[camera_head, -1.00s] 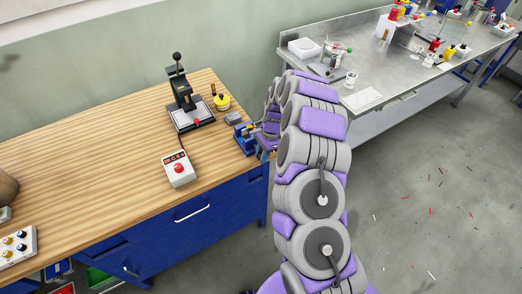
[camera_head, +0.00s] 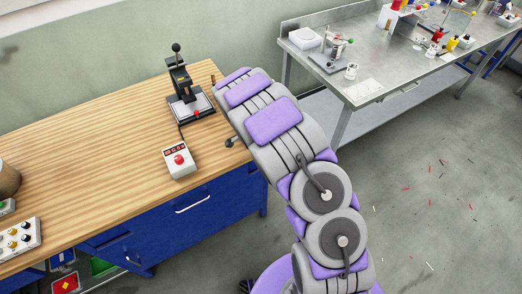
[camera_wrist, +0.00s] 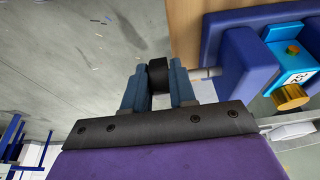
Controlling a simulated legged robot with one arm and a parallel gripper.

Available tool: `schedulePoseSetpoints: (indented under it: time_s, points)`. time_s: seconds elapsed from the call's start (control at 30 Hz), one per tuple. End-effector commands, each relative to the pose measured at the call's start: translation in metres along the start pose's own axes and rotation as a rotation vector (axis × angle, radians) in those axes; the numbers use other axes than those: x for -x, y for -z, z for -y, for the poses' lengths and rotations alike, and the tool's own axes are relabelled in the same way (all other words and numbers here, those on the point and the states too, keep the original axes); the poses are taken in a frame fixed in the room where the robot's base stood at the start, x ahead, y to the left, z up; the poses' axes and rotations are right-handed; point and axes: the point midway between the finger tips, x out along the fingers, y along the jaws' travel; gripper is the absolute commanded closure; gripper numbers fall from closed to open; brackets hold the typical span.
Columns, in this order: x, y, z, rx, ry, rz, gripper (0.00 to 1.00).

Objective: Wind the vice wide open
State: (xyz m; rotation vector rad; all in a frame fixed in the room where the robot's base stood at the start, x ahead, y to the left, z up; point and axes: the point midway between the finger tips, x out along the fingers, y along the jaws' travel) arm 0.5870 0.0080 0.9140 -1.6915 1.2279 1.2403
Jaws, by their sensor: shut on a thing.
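The vice shows in the wrist view as a dark blue block (camera_wrist: 240,62) beside a lighter blue part (camera_wrist: 293,55) with a white label. A grey shaft (camera_wrist: 205,73) leads from the dark blue block to a black knob (camera_wrist: 158,76). My gripper (camera_wrist: 157,90) is shut on this knob, one finger on each side of it.
A brass knob (camera_wrist: 291,98) sits near the lighter blue part. The wooden bench (camera_head: 90,150) carries a lever press (camera_head: 187,95) and a control box with a red button (camera_head: 179,162). A steel table (camera_head: 400,75) stands at the right. The floor (camera_head: 420,200) between is open.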

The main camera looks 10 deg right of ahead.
Motion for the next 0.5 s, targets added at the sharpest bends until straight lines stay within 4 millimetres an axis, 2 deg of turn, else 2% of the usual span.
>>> schedulePoseSetpoints:
  time_s: [0.03, 0.5]
  points:
    - [-0.0035, -0.0018, 0.0050, 0.004, 0.015, -0.032, 1.00]
    - [-0.0087, -0.0082, 0.0037, 0.005, 0.009, -0.321, 1.00]
